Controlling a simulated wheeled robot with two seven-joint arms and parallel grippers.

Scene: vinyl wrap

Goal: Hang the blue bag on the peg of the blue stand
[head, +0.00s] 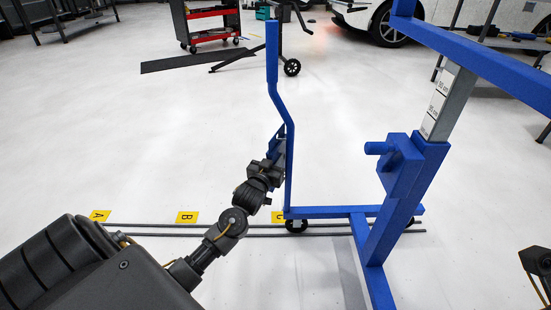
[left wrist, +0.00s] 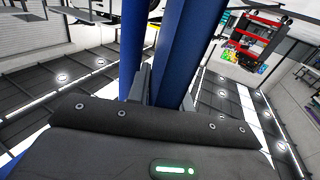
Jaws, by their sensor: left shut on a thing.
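The blue stand (head: 366,240) stands upright on the floor, with a bent blue upright (head: 272,70) on its left side. Its short round peg (head: 376,148) sticks out leftward from a blue block on the thicker post, with nothing on it. My left gripper (head: 278,150) is shut on the bent upright above the stand's foot. In the left wrist view, blue bars (left wrist: 175,50) rise from between and beside the fingers (left wrist: 163,92). I cannot see the blue bag in either view.
Dark rails (head: 150,229) run along the floor under the stand, with yellow markers A (head: 98,216), B (head: 187,217) and C (head: 278,217). A tool cart (head: 207,25) and a car wheel (head: 388,26) are at the back.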

